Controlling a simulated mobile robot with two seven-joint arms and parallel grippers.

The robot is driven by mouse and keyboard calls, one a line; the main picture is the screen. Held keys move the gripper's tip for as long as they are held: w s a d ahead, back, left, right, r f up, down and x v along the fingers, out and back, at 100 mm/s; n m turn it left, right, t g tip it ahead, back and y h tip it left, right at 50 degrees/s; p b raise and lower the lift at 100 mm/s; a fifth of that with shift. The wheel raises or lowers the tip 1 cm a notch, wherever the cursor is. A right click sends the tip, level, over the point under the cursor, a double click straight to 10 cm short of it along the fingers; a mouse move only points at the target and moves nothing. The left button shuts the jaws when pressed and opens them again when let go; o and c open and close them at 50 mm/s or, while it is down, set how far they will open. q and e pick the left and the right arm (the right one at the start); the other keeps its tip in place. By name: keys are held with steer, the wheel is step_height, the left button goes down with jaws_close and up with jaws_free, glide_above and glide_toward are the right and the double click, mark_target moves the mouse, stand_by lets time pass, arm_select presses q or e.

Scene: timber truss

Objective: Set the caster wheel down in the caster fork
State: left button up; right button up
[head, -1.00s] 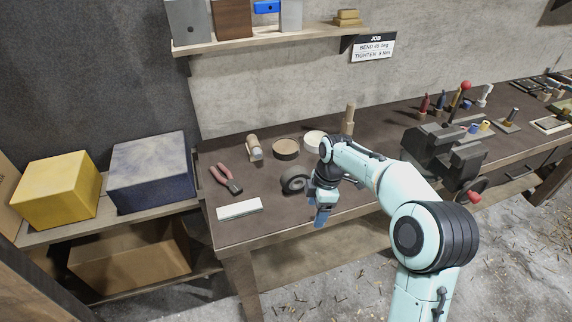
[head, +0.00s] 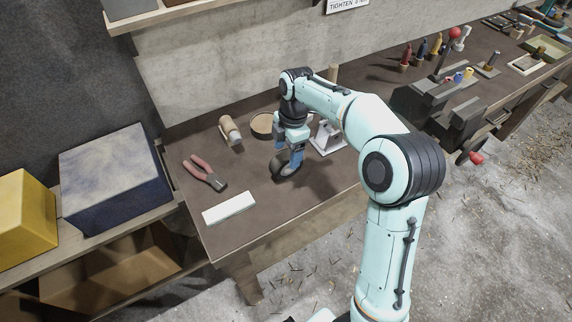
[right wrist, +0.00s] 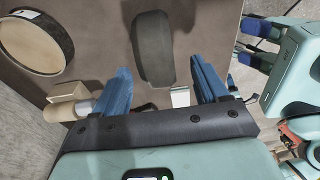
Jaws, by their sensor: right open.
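The caster wheel (head: 288,166), dark and thick, stands on its rim on the brown bench near the front edge. My right gripper (head: 288,153) points down right over it, fingers open. In the right wrist view the wheel (right wrist: 153,48) shows beyond and between the two blue fingertips (right wrist: 162,78), not gripped. A pale metal piece (head: 327,139), which looks like the caster fork, stands on the bench just right of the gripper, partly hidden by my arm. My left gripper (right wrist: 258,42) shows at the right of the right wrist view, its blue fingers apart and empty.
Pliers (head: 205,174), a white bar (head: 229,208), a wooden cylinder (head: 230,130) and a round tin (head: 263,126) lie to the left. A vise (head: 440,108) stands to the right. The bench front left of the wheel is partly clear.

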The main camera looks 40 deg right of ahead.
steer(key=shift+w+f, duration=0.1)
steer(key=shift+f, duration=0.55)
steer(key=f, duration=0.4)
steer(key=shift+a+f, duration=0.2)
steer(key=shift+f, duration=0.1)
arm_select(q)
steer(key=shift+f, duration=0.2)
arm_select(e)
steer(key=shift+w, duration=0.1)
steer(key=c, duration=1.1)
steer(key=shift+r, duration=0.1)
steer(key=shift+c, duration=0.2)
arm_select(q)
steer(key=w+r+p, duration=0.3)
steer(key=w+r, duration=0.1)
steer(key=shift+r, duration=0.25)
arm_select(e)
step_height(320, 180, up, 20)
